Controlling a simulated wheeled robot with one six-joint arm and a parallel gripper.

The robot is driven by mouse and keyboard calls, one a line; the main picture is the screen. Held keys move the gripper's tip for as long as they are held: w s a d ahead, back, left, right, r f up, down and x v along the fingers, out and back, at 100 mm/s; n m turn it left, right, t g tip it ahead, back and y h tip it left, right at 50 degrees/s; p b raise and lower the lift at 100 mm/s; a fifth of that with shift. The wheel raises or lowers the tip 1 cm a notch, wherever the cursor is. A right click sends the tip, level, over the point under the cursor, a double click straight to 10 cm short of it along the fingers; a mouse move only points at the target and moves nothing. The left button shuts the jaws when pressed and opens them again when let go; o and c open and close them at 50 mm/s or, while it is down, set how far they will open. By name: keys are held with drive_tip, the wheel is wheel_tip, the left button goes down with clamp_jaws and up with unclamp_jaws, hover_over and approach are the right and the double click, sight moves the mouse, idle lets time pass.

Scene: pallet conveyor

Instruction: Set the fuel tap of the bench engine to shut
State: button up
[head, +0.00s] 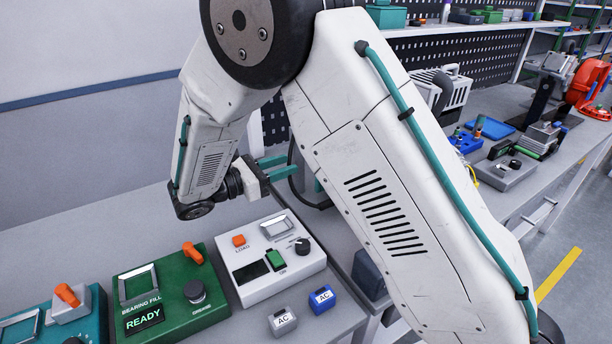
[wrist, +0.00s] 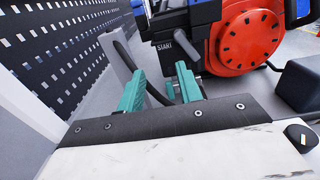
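In the wrist view the bench engine has a red round cover (wrist: 246,42) and a black part marked START (wrist: 168,46). A grey lever-like part (wrist: 187,50) hangs beside the cover; I cannot tell whether it is the fuel tap or how it is set. My gripper (wrist: 160,92) has teal fingers standing apart, with nothing held between them. The fingertips point towards the engine's lower front; whether they touch it is unclear. In the head view my gripper (head: 286,172) shows above the bench, and my arm hides much beyond it.
A white LOAD box (head: 262,284) and a green BEARING FILL box (head: 205,312) stand on the near bench. Two small AC blocks, grey (head: 283,321) and blue (head: 321,299), lie in front. A black hose (wrist: 152,88) runs behind the fingers. A pegboard (wrist: 50,50) rises at left.

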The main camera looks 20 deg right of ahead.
approach(316, 178)
drive_tip(key=shift+w+d+f, duration=0.1)
drive_tip(key=shift+w+d, duration=0.05)
drive_tip(key=shift+d, duration=0.25)
drive_tip(key=d, duration=0.2)
drive_tip(key=w+d, duration=0.1)
drive_tip(key=d, duration=0.4)
drive_tip(key=shift+w+d, duration=0.15)
clamp_jaws()
